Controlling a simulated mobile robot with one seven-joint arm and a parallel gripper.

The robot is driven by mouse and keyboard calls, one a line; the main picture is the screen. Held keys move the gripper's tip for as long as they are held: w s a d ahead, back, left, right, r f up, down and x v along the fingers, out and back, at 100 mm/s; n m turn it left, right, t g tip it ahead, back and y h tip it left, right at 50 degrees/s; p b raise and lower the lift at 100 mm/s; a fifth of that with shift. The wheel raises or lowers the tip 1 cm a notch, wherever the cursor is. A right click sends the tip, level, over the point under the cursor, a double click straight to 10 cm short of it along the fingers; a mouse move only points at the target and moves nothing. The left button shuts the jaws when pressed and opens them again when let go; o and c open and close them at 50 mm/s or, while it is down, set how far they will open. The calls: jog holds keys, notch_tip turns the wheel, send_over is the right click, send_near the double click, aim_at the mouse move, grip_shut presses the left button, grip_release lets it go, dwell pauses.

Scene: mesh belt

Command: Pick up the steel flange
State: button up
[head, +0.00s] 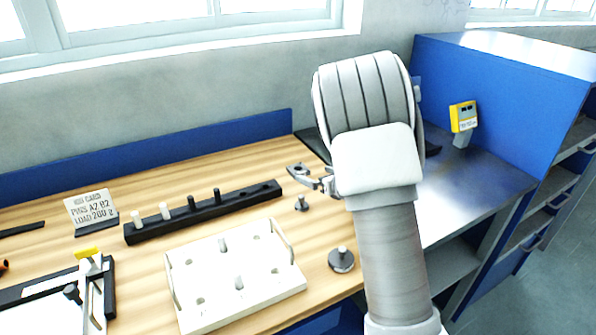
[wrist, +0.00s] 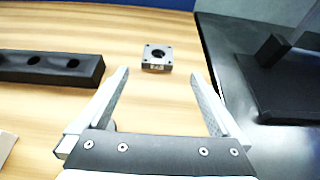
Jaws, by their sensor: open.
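The steel flange is a small, dark grey square plate with a round central hole, corner holes and a small label on its front. It lies flat on the wooden bench in the wrist view (wrist: 157,59), and in the head view (head: 297,170) it is near the back of the bench, left of my arm. My gripper (wrist: 167,72) is open and empty, with the flange beyond and between its fingertips, not touching them. In the head view my gripper (head: 326,184) is partly hidden by my arm and sits just right of the flange.
A long black rack (head: 158,234) with several pegs lies left of the flange. A white tray (head: 190,312), a small weight (head: 301,203) and a round knobbed weight (head: 341,261) are nearer the front. A black plate (wrist: 240,65) lies to the right. Bare wood surrounds the flange.

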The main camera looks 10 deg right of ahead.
aim_at(296, 168)
jog(key=x, duration=0.9)
jog(key=shift+s+a+r, duration=0.1)
jog(key=shift+a, duration=0.05)
grip_shut()
